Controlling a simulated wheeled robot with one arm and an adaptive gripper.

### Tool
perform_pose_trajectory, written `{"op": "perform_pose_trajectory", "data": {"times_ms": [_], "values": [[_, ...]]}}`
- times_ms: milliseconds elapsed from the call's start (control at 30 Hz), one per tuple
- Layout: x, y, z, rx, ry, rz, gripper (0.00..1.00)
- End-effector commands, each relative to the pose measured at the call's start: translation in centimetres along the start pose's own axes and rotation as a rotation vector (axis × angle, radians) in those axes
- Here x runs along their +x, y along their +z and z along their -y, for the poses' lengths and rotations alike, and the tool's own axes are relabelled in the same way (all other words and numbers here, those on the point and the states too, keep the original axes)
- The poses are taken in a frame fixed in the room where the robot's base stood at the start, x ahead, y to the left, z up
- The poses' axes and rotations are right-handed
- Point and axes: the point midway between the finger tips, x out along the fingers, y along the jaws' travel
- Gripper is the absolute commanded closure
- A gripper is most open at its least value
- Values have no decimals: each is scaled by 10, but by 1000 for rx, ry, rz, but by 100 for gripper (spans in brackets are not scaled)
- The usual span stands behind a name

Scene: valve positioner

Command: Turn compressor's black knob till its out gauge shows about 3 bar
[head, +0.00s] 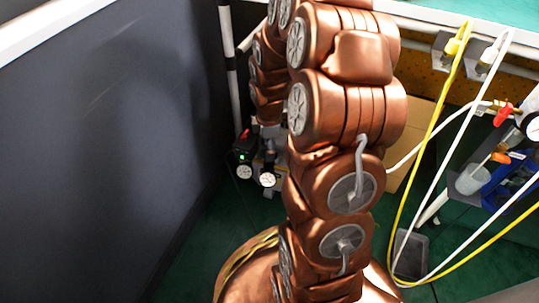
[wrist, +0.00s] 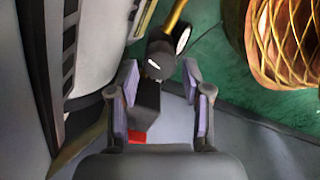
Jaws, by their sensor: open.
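The compressor stands low by the dark partition, mostly hidden behind my arm in the head view. Its black switch box (head: 245,148) with a red top shows there, with two round white gauges, one on the left (head: 244,171) and one on the right (head: 267,179). The needles are too small to read. In the wrist view, a dark round part with a white mark, apparently the black knob (wrist: 160,57), lies between the tips of my open gripper (wrist: 160,72). I cannot tell whether the fingers touch it. A gauge face (wrist: 183,39) is seen nearly edge-on beside it.
The dark partition (head: 110,140) rises close on the left. A cardboard box (head: 405,125) stands behind my arm. Yellow and white hoses (head: 430,150) hang on the right, near a grey bin (head: 410,255). Green floor (head: 195,250) is clear in front of the partition.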

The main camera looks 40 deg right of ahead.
Motion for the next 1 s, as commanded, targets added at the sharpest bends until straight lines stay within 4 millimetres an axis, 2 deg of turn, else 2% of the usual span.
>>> {"op": "perform_pose_trajectory", "data": {"times_ms": [33, 167, 467, 900, 1000], "values": [[12, 0, 0, 1, -2, 0, 51], [24, 0, -1, 1, 1, -1, 51], [26, 0, -1, 1, 2, 0, 51], [26, 0, -1, 1, 2, 0, 95], [26, 0, 0, 4, 2, 0, 97]]}}
